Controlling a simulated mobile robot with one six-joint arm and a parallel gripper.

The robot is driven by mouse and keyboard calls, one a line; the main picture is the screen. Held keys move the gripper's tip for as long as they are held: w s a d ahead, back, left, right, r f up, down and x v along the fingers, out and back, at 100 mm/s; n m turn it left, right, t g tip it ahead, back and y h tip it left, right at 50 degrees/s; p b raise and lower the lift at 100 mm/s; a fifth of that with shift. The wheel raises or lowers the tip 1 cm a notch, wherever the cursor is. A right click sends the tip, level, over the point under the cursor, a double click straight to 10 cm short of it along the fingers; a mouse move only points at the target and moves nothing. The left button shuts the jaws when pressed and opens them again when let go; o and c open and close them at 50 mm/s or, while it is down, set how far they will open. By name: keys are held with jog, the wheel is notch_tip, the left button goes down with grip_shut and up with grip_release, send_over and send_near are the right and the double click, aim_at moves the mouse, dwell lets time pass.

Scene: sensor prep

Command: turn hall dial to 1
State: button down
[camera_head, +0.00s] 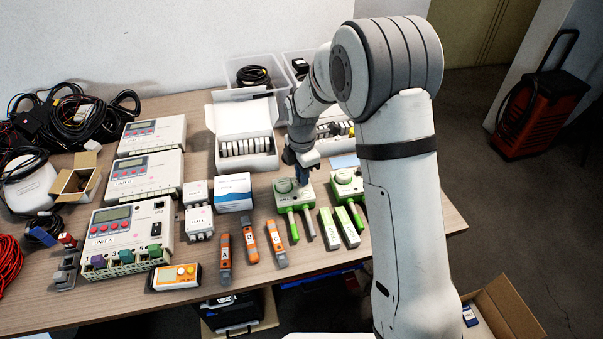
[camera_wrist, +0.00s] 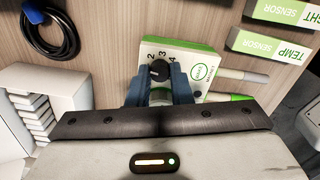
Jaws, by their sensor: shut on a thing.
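A white and green unit (camera_head: 291,194) lies on the table in front of my arm, and it also shows in the wrist view (camera_wrist: 203,52). Its round black dial (camera_wrist: 159,71) has the numbers 2, 3 and 4 printed beside it. My gripper (camera_head: 302,178) points down over this unit. In the wrist view its two blue fingers (camera_wrist: 159,85) stand on either side of the dial, closed on it. The dial's pointer is too small to read for certain, and a 1 is not clearly visible.
A similar green unit (camera_head: 347,182) stands close on the right. White and green sensor sticks (camera_head: 338,228) lie in front. Orange-handled tools (camera_head: 249,242) and white boxes (camera_head: 233,192) are on the left. An open white carton (camera_head: 243,121) stands behind.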

jog(key=shift+n, duration=1)
jog(key=c, duration=1.3)
grip_release()
jog(key=shift+r, duration=3.9)
